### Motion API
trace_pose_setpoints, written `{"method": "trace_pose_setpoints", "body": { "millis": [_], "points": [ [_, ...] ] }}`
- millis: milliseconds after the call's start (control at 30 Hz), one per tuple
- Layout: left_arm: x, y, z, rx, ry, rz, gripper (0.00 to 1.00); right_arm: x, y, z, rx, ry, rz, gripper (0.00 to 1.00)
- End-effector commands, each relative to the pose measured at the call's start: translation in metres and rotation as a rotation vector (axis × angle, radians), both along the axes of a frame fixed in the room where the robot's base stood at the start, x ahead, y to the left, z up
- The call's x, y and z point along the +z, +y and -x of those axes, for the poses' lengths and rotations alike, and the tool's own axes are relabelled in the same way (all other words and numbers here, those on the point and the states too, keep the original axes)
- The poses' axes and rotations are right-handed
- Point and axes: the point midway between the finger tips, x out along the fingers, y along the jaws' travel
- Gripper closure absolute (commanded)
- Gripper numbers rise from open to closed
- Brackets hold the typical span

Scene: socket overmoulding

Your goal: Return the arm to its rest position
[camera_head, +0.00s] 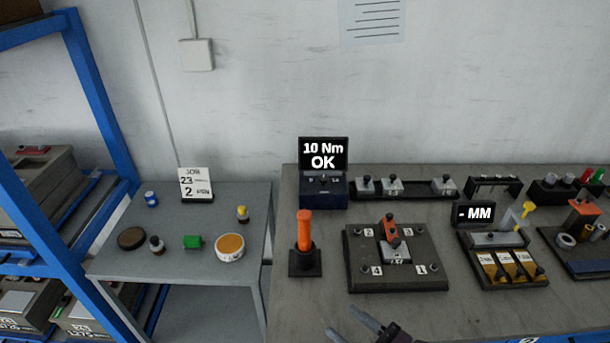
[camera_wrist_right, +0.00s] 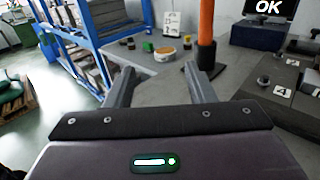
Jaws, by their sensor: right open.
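My right gripper (camera_head: 348,322) shows at the bottom edge of the head view, low over the front of the grey workbench (camera_head: 300,310). Its two fingers are apart with nothing between them. In the right wrist view the open fingers (camera_wrist_right: 160,76) point toward the side table and the orange-handled tool (camera_wrist_right: 206,28). That tool stands upright in its black holder, clear of the gripper, and also shows in the head view (camera_head: 304,230). Most of my right arm is out of the picture. My left gripper is not in view.
A dark fixture plate (camera_head: 365,277) with numbered corners lies behind the gripper. A screen (camera_head: 323,154) reads "10 Nm OK". A gauge stand (camera_head: 478,214) reads "- MM". A side table (camera_head: 170,265) with small items and a blue rack (camera_head: 100,110) stand left.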

Motion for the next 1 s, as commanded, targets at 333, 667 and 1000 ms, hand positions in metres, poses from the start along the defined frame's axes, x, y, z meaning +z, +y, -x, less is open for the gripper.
{"method": "trace_pose_setpoints", "body": {
  "millis": [333,667,1000],
  "points": [
    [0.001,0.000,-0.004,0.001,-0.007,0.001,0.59,0.006,0.013,-0.015,-0.109,0.262,-0.193,0.51],
    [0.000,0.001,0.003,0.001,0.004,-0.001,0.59,0.011,0.017,-0.032,-0.344,0.708,-0.568,0.51],
    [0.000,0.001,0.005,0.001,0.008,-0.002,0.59,0.009,-0.027,-0.020,-0.989,1.373,-1.445,0.51]
  ]
}}
